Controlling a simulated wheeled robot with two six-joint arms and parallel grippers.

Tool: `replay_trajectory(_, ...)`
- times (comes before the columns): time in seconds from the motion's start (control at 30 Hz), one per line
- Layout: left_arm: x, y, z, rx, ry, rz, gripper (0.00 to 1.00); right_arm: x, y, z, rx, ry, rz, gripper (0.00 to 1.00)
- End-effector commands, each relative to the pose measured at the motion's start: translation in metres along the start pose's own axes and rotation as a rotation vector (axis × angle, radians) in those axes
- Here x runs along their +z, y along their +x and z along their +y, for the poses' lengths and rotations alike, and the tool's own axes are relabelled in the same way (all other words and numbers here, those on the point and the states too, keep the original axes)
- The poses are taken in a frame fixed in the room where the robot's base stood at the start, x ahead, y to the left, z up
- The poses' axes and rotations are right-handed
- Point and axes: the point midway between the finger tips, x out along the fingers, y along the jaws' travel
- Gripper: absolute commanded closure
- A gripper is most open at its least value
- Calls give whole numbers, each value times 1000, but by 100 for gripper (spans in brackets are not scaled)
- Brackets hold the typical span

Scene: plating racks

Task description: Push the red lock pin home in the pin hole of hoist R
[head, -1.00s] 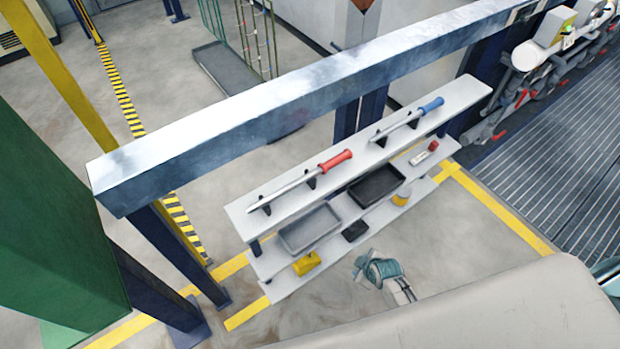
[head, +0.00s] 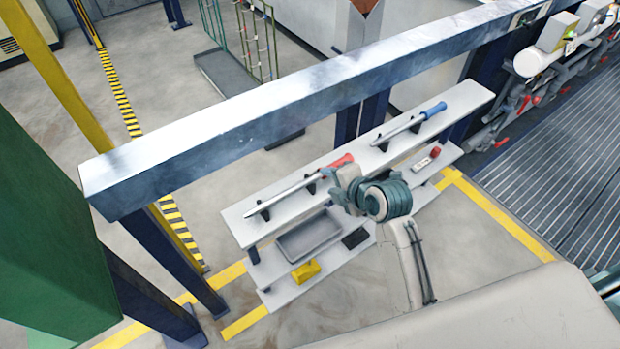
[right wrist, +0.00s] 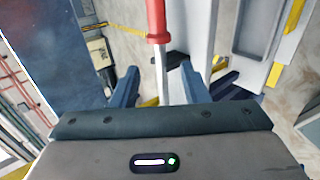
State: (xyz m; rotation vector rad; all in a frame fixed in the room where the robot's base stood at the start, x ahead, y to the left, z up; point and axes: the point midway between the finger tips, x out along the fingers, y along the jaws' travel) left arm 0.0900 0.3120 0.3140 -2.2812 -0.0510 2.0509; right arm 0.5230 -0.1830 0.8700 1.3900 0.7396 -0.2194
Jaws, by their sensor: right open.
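My right gripper (head: 342,184) is at the front of the upper shelf, by the red-handled rod (head: 298,186). In the right wrist view my right gripper (right wrist: 160,84) is open. The rod's red handle (right wrist: 157,20) shows ahead of the fingers, and its pale shaft lies in line with the gap between them. In the head view the rod still lies on its two black holders, and my gripper partly hides its handle. I cannot pick out a separate red lock pin, the pin hole or hoist R. My left gripper is not in view.
A blue-handled rod (head: 412,126) lies farther right on the upper shelf (head: 243,226). The lower shelf holds a grey tray (head: 309,238), a yellow block (head: 305,271) and a small red item (head: 435,152). A thick steel beam (head: 230,134) runs behind and above the shelves.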

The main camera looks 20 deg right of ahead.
Motion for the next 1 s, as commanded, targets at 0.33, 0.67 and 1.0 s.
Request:
replay_trajectory(0.33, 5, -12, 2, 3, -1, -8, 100, -2, 33, 3, -1, 2, 0, 59)
replay_trajectory(0.67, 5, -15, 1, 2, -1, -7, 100, -2, 62, 0, 0, 1, -1, 59)
replay_trajectory(1.0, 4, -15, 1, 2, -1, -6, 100, -1, 62, 0, 0, 1, -2, 94)
